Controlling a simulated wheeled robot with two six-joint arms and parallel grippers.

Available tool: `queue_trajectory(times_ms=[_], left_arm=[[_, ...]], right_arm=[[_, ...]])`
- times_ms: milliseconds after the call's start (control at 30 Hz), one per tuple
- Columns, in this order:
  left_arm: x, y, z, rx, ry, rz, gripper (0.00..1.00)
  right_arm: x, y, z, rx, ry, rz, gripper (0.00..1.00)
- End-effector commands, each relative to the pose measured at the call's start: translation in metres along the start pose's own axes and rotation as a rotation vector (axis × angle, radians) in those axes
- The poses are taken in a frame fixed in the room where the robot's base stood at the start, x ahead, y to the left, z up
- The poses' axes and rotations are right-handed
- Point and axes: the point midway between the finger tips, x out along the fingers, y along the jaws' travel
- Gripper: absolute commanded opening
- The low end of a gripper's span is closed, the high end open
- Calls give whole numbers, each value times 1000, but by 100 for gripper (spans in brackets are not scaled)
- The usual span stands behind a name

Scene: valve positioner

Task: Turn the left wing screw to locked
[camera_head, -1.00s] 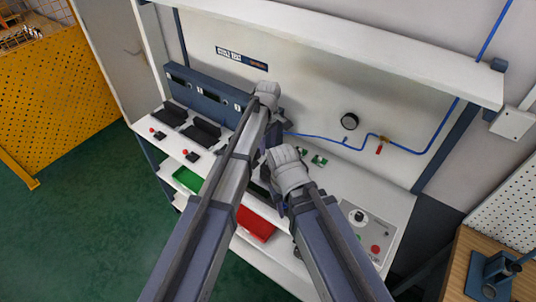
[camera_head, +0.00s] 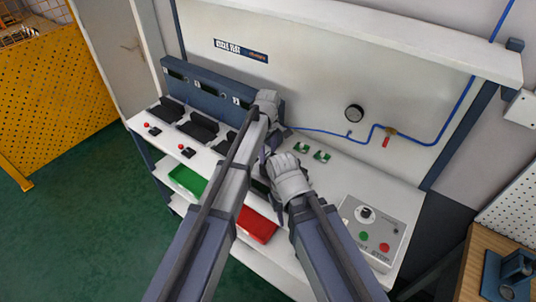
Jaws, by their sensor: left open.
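I cannot make out the left wing screw; my arms cover the middle of the white bench (camera_head: 330,180). My left gripper (camera_head: 272,143) is at the end of the arm from the left, below its grey wrist, over the bench near the blue back unit (camera_head: 205,88). It is open, with its fingertips small and dark. My right wrist (camera_head: 289,177) is just to the right and nearer, and its gripper is mostly hidden behind the arms. I see nothing held.
Two small green pieces (camera_head: 300,147) lie right of my left gripper. A grey control box (camera_head: 372,230) with a knob and buttons stands at the right. Green (camera_head: 187,180) and red (camera_head: 258,226) trays sit below.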

Motion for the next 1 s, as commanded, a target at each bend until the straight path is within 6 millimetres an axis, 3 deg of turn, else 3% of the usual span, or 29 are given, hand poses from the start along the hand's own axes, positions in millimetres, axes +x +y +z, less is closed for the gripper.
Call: queue_trajectory(times_ms=[133, 733, 1000], left_arm=[[-1, 0, 0, 0, 0, 0, 68], [-1, 0, 0, 0, 0, 0, 0], [-1, 0, 0, 4, 0, 0, 0]], right_arm=[[-1, 0, 0, 0, 0, 0, 37], [-1, 0, 0, 0, 0, 0, 37], [-1, 0, 0, 0, 0, 0, 37]])
